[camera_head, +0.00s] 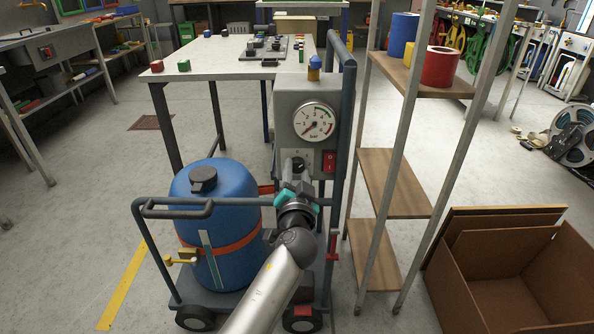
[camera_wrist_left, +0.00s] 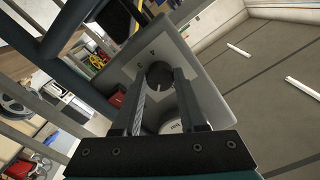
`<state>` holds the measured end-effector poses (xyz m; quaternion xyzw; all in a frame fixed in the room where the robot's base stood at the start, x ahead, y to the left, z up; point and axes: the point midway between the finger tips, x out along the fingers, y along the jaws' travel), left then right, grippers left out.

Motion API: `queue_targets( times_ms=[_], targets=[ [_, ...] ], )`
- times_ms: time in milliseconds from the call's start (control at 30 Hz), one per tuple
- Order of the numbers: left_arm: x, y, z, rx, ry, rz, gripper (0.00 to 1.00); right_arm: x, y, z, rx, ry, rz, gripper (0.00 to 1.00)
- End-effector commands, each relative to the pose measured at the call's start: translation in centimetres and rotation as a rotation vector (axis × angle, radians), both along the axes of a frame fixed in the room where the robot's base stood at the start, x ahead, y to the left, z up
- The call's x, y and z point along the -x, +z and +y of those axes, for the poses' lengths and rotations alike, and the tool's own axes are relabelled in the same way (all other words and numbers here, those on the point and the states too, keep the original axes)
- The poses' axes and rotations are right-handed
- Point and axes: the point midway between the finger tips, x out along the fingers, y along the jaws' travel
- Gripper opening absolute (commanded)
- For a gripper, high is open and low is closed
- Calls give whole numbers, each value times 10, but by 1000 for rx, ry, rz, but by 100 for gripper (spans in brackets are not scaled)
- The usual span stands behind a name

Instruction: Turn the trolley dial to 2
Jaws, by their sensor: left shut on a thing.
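The trolley (camera_head: 343,120) stands in the middle of the head view, with a blue tank (camera_head: 215,215) on its base. Its grey control box (camera_head: 284,100) carries a round gauge (camera_head: 314,122). The dial (camera_head: 298,162) is a dark round knob on a light plate below the gauge. My right gripper is out of view.
A red switch (camera_head: 330,161) sits just right of the dial. The trolley's front handle (camera_head: 172,208) is left of my arm. A shelf rack (camera_head: 394,180) stands close on the right, with a cardboard box (camera_head: 510,270) beyond. A white-topped table (camera_head: 215,62) is behind.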

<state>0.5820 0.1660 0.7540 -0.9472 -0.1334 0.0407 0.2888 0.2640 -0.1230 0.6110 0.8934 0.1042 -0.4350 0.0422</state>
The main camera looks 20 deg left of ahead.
Motion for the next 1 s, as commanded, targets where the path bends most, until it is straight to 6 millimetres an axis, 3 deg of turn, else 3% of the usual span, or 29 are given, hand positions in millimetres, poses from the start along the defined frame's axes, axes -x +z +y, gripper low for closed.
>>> queue_targets(
  times_ms=[533, 1000],
  targets=[
    [0, 1, 1, -497, 0, 144, 0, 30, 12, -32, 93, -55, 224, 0],
    [0, 1, 1, -791, 0, 229, 0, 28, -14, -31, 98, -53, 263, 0]
  ],
)
